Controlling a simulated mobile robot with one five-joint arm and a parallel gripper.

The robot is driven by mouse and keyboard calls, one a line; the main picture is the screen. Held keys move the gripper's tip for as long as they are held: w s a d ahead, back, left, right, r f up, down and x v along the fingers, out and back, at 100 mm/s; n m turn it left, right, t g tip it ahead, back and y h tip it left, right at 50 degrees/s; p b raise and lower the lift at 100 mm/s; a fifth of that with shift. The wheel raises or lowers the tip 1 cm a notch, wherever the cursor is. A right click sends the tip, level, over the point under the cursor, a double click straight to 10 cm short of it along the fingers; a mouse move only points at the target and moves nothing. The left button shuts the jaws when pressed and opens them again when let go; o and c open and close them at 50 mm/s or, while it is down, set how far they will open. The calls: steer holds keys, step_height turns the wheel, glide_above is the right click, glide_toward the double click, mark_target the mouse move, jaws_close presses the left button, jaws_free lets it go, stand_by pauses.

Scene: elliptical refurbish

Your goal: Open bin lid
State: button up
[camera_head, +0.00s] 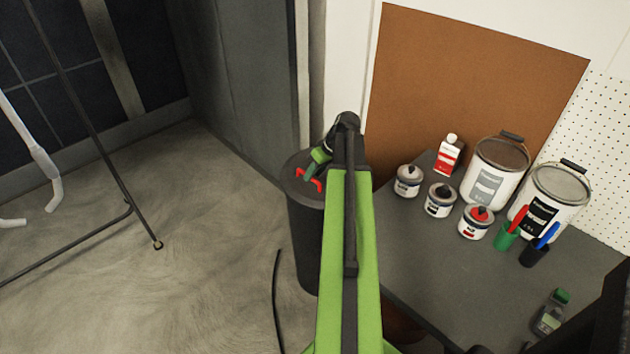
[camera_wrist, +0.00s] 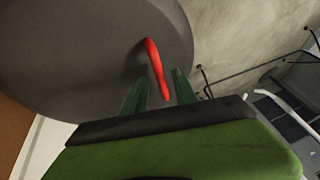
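A dark grey round bin (camera_head: 305,235) stands on the floor left of the table, with its flat lid (camera_head: 292,182) on top. A red curved handle (camera_head: 310,180) sits on the lid. In the wrist view the lid (camera_wrist: 85,50) fills the upper left and the red handle (camera_wrist: 157,68) rises from it. My gripper (camera_wrist: 159,90) is open, with its two green fingers on either side of the handle's lower end. A gap shows between the handle and each finger. In the head view my gripper (camera_head: 318,168) is at the lid, partly hidden by my arm.
A grey table (camera_head: 425,285) at right holds paint cans (camera_head: 490,190), small tins, pen cups and a bottle (camera_head: 550,312). A brown board (camera_head: 470,75) stands behind. A grey wall (camera_head: 235,80) is behind the bin. Open floor (camera_head: 190,270) lies left, with a thin black stand (camera_head: 130,205).

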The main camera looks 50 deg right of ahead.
steer(key=shift+w, duration=0.1)
jaws_close()
stand_by(1.3)
